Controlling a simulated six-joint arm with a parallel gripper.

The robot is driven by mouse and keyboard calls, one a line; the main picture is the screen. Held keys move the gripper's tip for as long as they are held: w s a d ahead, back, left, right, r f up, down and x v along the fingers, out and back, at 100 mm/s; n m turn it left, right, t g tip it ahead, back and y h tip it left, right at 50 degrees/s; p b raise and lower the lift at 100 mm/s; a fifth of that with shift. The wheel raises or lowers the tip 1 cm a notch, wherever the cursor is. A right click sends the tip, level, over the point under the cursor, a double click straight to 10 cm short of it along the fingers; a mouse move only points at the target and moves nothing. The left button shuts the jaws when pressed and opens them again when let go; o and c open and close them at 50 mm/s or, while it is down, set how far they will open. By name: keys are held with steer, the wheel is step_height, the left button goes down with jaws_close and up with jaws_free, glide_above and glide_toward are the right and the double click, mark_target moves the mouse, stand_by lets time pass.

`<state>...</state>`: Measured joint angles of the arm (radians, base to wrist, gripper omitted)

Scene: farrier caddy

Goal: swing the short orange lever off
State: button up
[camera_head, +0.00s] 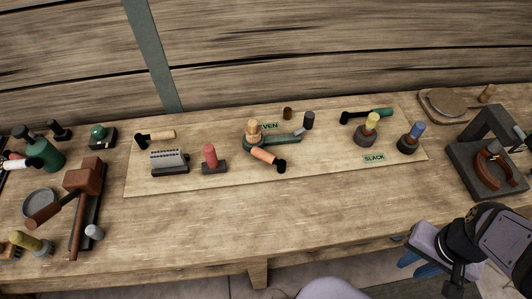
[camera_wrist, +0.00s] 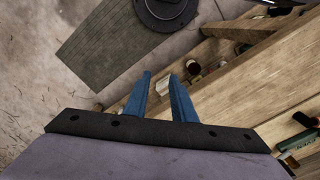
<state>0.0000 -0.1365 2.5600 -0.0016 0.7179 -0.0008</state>
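A short orange lever (camera_head: 266,156) with a black end lies on the pale board, angled toward the lower right. It meets the foot of a tan-capped post (camera_head: 253,130), where a longer green lever (camera_head: 282,140) runs right toward a black peg (camera_head: 308,120). A partly covered green label (camera_head: 269,126) is behind them. My gripper (camera_head: 413,265) is at the lower right in the head view, in front of the bench edge and well apart from the lever. In the wrist view my blue fingers (camera_wrist: 161,88) are apart with nothing between them.
The bench front is mostly clear.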

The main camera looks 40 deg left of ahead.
steer(key=shift+o, duration=0.4)
steer(key=o, duration=0.4)
steer(key=w+a+r+n+y+p, duration=0.1)
steer(key=w+a+n, duration=0.35)
steer(key=a, duration=0.35)
steer(key=w+a+r+n+y, duration=0.1)
steer(key=w+a+r+n, duration=0.1)
steer(key=w+a+n, duration=0.35)
steer(key=n+g+y, duration=0.2)
steer(key=n+g, duration=0.1)
steer(key=n, duration=0.6)
glide_toward(268, 154)
steer(key=f, duration=0.2)
steer(key=shift+t, duration=0.3)
steer(key=shift+s+a+p+x, duration=0.2)
steer(key=shift+p+x, duration=0.7)
steer(key=shift+x, duration=0.95)
steer(key=shift+s+a+p+x, duration=0.15)
steer(key=shift+p+x, duration=0.75)
steer(key=shift+x, duration=0.95)
steer(key=shift+r, duration=0.2)
